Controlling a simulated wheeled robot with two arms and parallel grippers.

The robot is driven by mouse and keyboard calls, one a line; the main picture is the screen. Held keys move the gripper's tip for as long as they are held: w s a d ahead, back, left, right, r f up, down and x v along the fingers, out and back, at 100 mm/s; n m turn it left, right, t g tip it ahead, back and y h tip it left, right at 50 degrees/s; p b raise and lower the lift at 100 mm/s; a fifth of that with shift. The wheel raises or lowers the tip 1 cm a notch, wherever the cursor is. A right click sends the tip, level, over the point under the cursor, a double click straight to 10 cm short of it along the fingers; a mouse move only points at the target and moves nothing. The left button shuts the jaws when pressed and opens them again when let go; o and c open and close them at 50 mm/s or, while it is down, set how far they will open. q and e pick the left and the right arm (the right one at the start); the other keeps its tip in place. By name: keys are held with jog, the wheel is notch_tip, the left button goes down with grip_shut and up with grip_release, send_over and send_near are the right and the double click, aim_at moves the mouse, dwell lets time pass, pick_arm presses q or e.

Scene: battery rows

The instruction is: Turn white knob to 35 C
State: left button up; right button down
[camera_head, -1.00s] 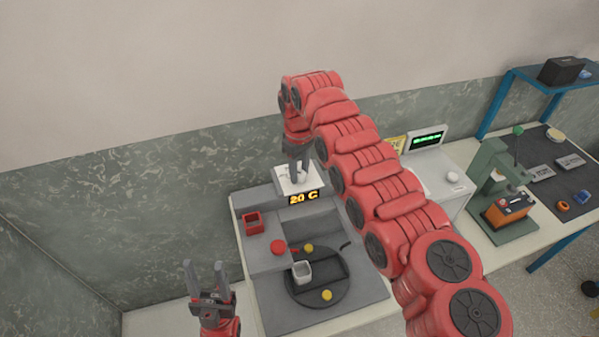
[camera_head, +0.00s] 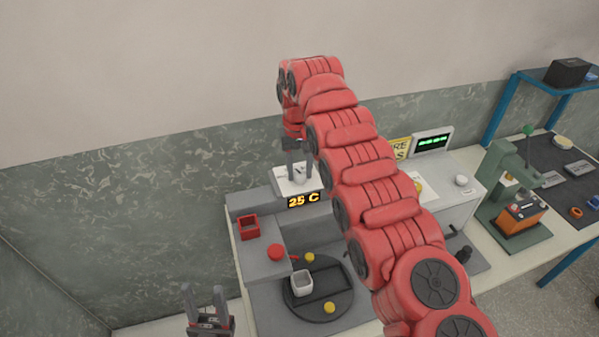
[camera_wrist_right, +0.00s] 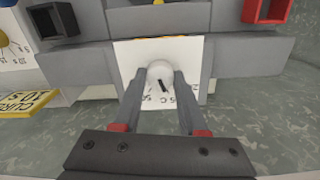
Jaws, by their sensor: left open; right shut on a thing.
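The white knob (camera_wrist_right: 160,73) sits on a white dial plate (camera_wrist_right: 195,50) with printed marks and a dark pointer line. In the head view the knob (camera_head: 299,177) shows between the fingers of my right gripper (camera_head: 298,176). My right gripper (camera_wrist_right: 161,80) is shut on the knob, one finger on each side. The orange display (camera_head: 303,200) below the plate reads 25 C. My left gripper (camera_head: 204,292) is open and empty at the lower left, well away from the knob.
A red open box (camera_head: 248,227) and a red button (camera_head: 275,252) are on the grey machine. A round dark plate (camera_head: 341,283) holds a white cup (camera_head: 301,283) and yellow pieces. A green press (camera_head: 507,190) with an orange block stands at right.

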aim_at(299, 174)
jog(key=shift+m, duration=0.3)
jog(key=shift+c, duration=2.2)
grip_release()
jog(key=shift+r, duration=0.1)
notch_tip(299, 174, up, 12)
jog(key=p, duration=1.1)
jog(key=shift+s, duration=0.15)
